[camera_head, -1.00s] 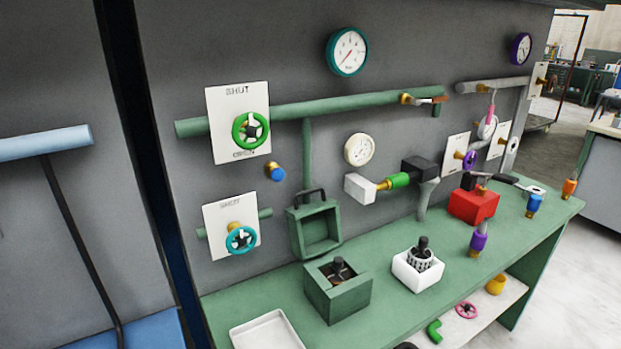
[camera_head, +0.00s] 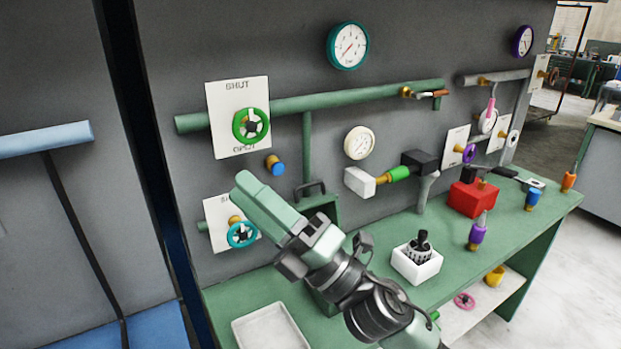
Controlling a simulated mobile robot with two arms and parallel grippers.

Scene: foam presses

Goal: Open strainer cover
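My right gripper (camera_head: 243,184) reaches in from the bottom right, its pale green fingers pointing up and left in front of the lower valve plate. The fingers are seen nearly in line, so their gap does not show; nothing is visible in them. A green box with a black handle (camera_head: 312,187) on top is mounted on the panel, its lower part hidden behind my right gripper and arm. On the bench, a white box (camera_head: 417,268) holds a perforated basket with a black knob (camera_head: 422,241). I cannot tell which part is the strainer cover. My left gripper is not in view.
A teal handwheel (camera_head: 242,235) is close to my fingers, and a green handwheel (camera_head: 251,126) is above. A white tray (camera_head: 270,330) lies at the bench's front left. A red block (camera_head: 473,199) and coloured fittings stand at the right. My arm covers the bench middle.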

